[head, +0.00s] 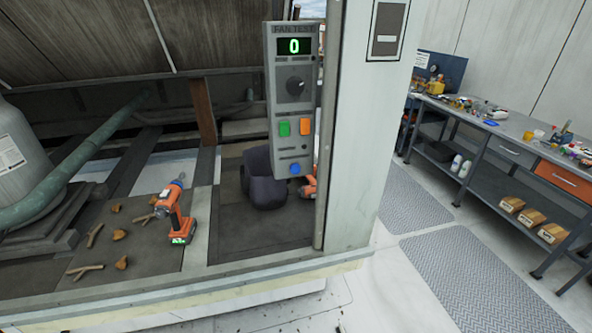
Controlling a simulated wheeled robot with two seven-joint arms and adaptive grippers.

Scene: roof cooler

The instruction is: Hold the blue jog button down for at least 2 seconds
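The blue jog button (295,169) is a small round button near the bottom of the grey fan test panel (279,80). The panel hangs upright at the left side of a pale post. Its display (294,46) reads a green 0. Below the display are a dark round knob (295,86), a green button (284,128) and an orange button (305,126). Nothing covers the blue button. Neither of my grippers is in the head view.
The pale post (365,150) stands right of the panel. An orange drill (175,213) and scattered debris (120,263) lie on the deck at left. A dark bin (264,190) is behind the panel. A cluttered workbench (510,125) is at far right, with floor mats before it.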

